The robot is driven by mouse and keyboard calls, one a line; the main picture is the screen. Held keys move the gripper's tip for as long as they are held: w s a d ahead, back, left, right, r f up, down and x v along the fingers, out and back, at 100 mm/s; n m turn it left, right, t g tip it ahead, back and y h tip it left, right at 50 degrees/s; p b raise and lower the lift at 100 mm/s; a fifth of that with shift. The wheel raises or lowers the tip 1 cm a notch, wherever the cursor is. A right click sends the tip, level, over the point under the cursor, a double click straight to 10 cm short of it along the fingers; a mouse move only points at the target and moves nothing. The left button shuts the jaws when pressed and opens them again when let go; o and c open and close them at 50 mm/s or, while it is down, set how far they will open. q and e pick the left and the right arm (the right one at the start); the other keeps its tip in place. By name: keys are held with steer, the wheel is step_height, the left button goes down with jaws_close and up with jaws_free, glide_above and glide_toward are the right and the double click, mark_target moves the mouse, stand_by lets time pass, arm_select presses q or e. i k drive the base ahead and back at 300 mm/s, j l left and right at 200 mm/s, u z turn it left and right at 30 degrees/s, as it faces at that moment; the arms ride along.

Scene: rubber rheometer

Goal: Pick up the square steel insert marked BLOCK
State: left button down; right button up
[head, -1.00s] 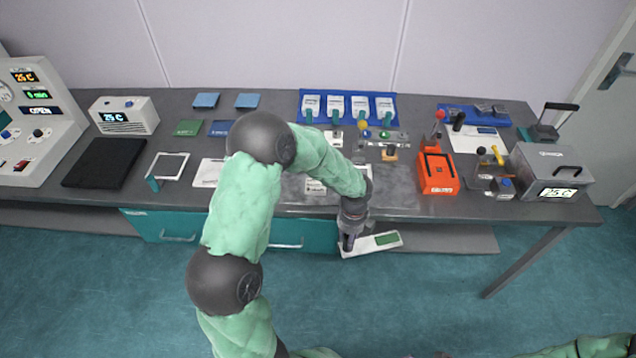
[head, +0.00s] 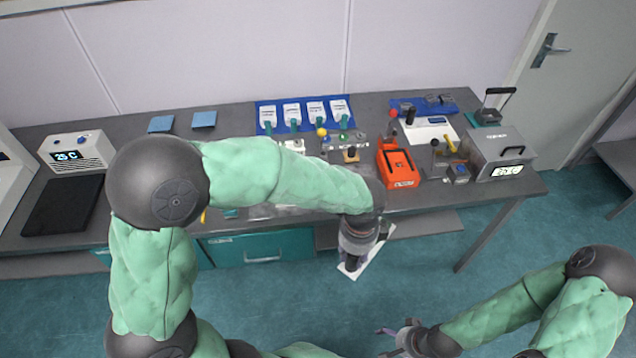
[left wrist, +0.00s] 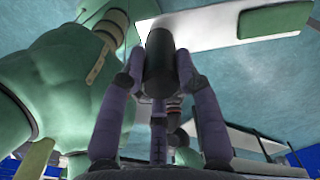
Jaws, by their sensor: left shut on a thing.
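I cannot make out a square steel insert marked BLOCK in either view; no such marking is readable, and my left arm covers part of the bench. My left gripper (head: 352,264) is in front of the bench, beyond its front edge. It is shut on a dark handle (left wrist: 160,50), which appears joined to a long white plate (head: 372,250). The plate also shows in the left wrist view (left wrist: 195,32), with a green patch (left wrist: 275,20). My right gripper (head: 388,342) is low in front, away from the bench, with its fingers apart and empty.
The bench holds a blue mat (head: 257,128) with several white containers, an orange box (head: 398,168), a grey instrument (head: 500,155) at right and a black pad (head: 62,205) at left. Teal drawers (head: 262,248) are below. The floor in front is open.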

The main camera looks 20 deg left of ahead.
mark_target(403, 106)
steer(key=i, duration=0.85)
